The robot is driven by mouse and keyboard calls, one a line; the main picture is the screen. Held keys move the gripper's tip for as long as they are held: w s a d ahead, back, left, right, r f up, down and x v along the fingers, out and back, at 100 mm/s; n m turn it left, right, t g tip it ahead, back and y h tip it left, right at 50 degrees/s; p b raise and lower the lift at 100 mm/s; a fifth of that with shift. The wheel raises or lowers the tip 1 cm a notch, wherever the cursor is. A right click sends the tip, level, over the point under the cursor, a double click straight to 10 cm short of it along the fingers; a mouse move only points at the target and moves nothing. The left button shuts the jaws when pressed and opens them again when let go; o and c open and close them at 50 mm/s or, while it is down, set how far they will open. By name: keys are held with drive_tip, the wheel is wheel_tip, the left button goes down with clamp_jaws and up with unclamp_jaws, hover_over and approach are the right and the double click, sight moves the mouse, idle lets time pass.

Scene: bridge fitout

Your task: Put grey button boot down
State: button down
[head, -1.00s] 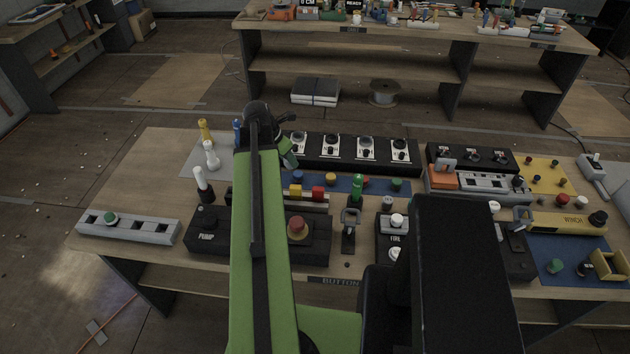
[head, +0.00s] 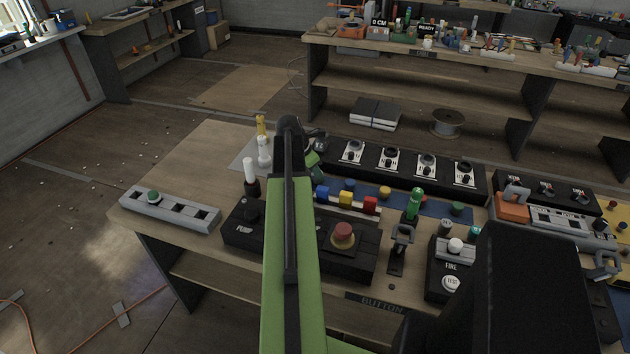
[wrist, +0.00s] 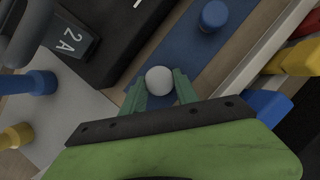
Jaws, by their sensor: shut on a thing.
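The grey button boot (wrist: 159,80) is a small pale rounded cap, held between the two green fingertips of my gripper (wrist: 160,90) in the wrist view. The fingers are shut on its sides. Below it in that view lies the blue mat (wrist: 186,72); I cannot tell whether the boot touches it. In the head view my gripper (head: 314,162) is mostly behind my arm, near the left end of the blue mat (head: 430,205), and the boot is hidden there.
A blue boot (wrist: 213,15) stands on the mat near my gripper. The black dial panel (head: 390,167) runs behind the mat. Blue, yellow and red keys (head: 346,199) stand in front. Pegs (head: 263,150) stand on a grey mat at left. Bare table (head: 190,160) lies further left.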

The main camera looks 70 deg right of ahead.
drive_tip(key=shift+f, duration=0.25)
drive_tip(key=c, duration=0.9)
unclamp_jaws()
drive_tip(key=shift+r, duration=0.1)
drive_tip(key=p+v, duration=1.1)
drive_tip(key=v, duration=0.1)
drive_tip(key=shift+s+r+p, duration=0.1)
drive_tip(key=shift+r+p, duration=0.1)
drive_tip(key=shift+p, duration=0.1)
drive_tip(key=shift+d, duration=0.1)
